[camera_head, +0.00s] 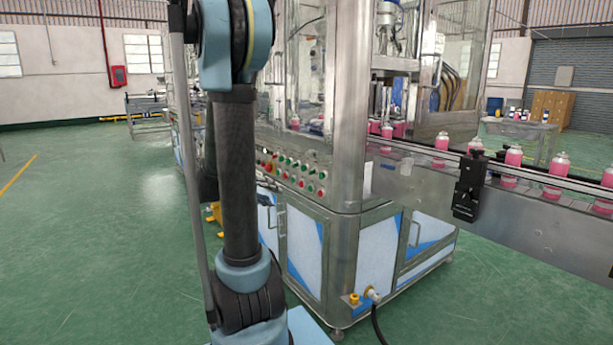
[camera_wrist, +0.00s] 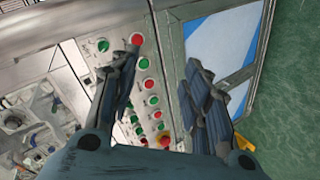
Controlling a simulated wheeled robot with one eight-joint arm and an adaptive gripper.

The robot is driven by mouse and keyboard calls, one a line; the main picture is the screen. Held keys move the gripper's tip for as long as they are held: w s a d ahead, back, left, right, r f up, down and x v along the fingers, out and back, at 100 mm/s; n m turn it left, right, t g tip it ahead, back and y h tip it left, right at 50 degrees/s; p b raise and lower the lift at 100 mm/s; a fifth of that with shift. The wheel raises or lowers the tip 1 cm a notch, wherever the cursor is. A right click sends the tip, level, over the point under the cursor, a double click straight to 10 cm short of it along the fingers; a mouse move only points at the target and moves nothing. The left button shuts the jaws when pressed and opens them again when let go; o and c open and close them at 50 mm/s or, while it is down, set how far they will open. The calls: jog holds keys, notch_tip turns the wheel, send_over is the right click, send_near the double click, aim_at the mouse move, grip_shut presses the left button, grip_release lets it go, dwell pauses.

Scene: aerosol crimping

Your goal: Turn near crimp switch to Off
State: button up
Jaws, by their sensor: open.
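The control panel (camera_head: 292,172) is a slanted metal strip with red and green round controls on the front of the crimping machine, also seen at an angle in the wrist view (camera_wrist: 118,20). There, a green control (camera_wrist: 102,45) and a red control (camera_wrist: 137,39) sit near the fingertips. More red and green controls run down between the fingers. I cannot tell which control is the near crimp switch or how it is set; labels are unreadable. My gripper (camera_wrist: 161,60) is open and empty, its left finger over the panel and its right finger over the cabinet side. The arm hides it in the head view.
A blue and white cabinet door (camera_head: 305,247) with a handle is below the panel. A conveyor (camera_head: 545,210) with several pink cans extends right. A cable and fittings (camera_head: 370,296) stick out low at the cabinet corner. Green floor (camera_head: 90,240) is clear to the left.

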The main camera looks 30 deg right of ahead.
jog(key=w+d+r+m+h, duration=0.1)
jog(key=w+d+h, duration=0.4)
jog(key=w, duration=0.2)
jog(key=h, duration=0.1)
send_near(312, 172)
jog(key=w+d, duration=0.1)
jog(key=d, duration=0.7)
jog(key=shift+w+d+m, duration=0.2)
jog(key=shift+w+m, duration=0.05)
jog(key=shift+m, duration=0.05)
grip_shut()
